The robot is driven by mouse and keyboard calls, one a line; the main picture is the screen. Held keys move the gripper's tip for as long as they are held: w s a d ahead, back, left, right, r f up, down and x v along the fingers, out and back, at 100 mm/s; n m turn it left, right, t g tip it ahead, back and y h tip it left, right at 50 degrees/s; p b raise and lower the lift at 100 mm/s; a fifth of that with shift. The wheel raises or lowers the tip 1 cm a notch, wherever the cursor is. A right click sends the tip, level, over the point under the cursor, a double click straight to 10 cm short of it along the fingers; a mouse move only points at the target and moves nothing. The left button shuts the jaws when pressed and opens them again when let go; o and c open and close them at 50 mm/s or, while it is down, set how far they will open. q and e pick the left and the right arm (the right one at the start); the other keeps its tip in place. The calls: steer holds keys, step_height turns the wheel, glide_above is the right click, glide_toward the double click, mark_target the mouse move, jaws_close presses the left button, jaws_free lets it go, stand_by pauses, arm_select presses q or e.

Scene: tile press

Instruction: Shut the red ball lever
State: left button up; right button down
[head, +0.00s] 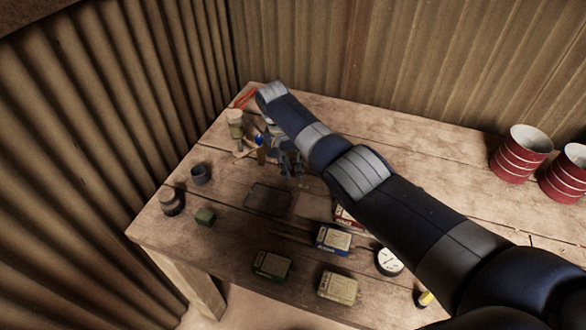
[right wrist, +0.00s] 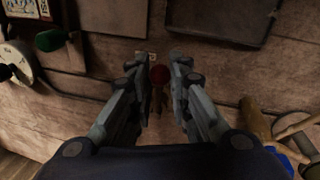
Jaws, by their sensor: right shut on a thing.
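The red ball (right wrist: 160,75) of the lever shows in the right wrist view, between the two fingers of my right gripper (right wrist: 159,64). The gripper is shut on the ball. In the head view my right gripper (head: 290,166) is low over the wooden table, behind the dark tray, and the ball is hidden there. Most of the lever's base is hidden, so its angle cannot be told. My left gripper is not in view.
A shallow dark tray (head: 269,199) lies in front of the gripper. Tools and a blue-topped item (head: 260,140) stand left of it. Several small boxes (head: 333,240) and a round dial (head: 389,262) are nearer. Red cans (head: 519,155) stand at the right.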

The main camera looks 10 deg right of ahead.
stand_by(0.3)
steer(key=c, duration=1.5)
jaws_free()
steer(key=shift+o, duration=0.2)
steer(key=shift+r, duration=0.1)
step_height(320, 180, up, 12)
steer(key=a, duration=0.2)
steer(key=shift+w, duration=0.45)
steer(key=shift+a, duration=0.1)
